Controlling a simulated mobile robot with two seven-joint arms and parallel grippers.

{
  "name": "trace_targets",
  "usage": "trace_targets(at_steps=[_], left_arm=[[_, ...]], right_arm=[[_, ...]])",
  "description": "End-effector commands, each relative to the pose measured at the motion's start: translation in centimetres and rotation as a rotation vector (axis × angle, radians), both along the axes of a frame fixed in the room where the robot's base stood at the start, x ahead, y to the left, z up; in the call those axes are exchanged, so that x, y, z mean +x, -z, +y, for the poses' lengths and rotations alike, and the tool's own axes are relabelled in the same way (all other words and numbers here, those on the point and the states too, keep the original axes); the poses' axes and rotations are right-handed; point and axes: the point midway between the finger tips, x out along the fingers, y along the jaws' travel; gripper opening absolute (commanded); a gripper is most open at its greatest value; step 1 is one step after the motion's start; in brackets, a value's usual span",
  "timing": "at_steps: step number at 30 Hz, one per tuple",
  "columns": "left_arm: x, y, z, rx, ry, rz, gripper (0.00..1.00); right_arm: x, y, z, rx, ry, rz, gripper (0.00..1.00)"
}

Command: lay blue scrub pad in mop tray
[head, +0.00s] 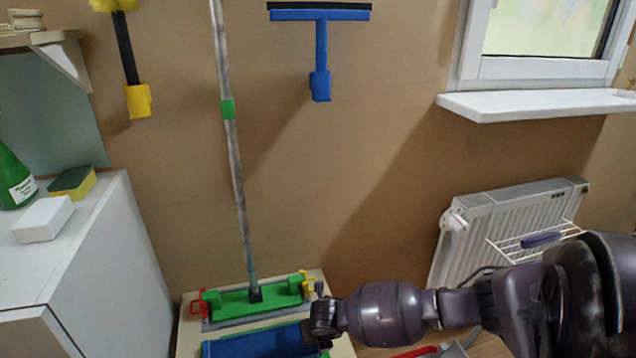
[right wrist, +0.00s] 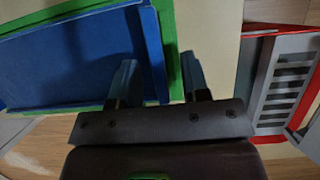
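A blue tray-like piece with a green border (head: 258,343) is at the bottom of the head view, cut off by the frame. In the right wrist view its blue floor (right wrist: 62,62) and raised edge fill the left side. My right gripper (right wrist: 158,78) is open, with one finger over the blue side and one beyond the green border; in the head view it (head: 322,342) is at the right end of this piece. I cannot make out a separate blue scrub pad there. A dark violet-blue oblong (head: 540,240) lies on the radiator rack. My left gripper is out of view.
A green mop head (head: 262,299) stands on a pale base (head: 190,340) behind the blue piece. A red-edged grey slatted thing (right wrist: 285,90) is to the right. A white cabinet (head: 95,260) with a sponge (head: 72,182) and white block (head: 43,218) is left.

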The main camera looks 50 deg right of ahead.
Motion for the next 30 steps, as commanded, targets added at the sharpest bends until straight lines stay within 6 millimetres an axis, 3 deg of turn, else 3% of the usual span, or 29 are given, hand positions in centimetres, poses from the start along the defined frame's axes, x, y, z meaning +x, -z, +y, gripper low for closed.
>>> trace_targets(at_steps=[14, 21, 30], left_arm=[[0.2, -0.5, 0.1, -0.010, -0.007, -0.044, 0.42], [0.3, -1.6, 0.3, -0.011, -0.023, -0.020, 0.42], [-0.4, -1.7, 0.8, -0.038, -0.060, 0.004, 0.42]], right_arm=[[-0.1, -0.1, 0.0, 0.000, 0.000, 0.000, 0.42], [-1.0, -5.7, 1.1, 0.000, -0.001, -0.015, 0.42], [-2.7, -9.5, 2.0, -0.002, 0.000, -0.007, 0.42]])
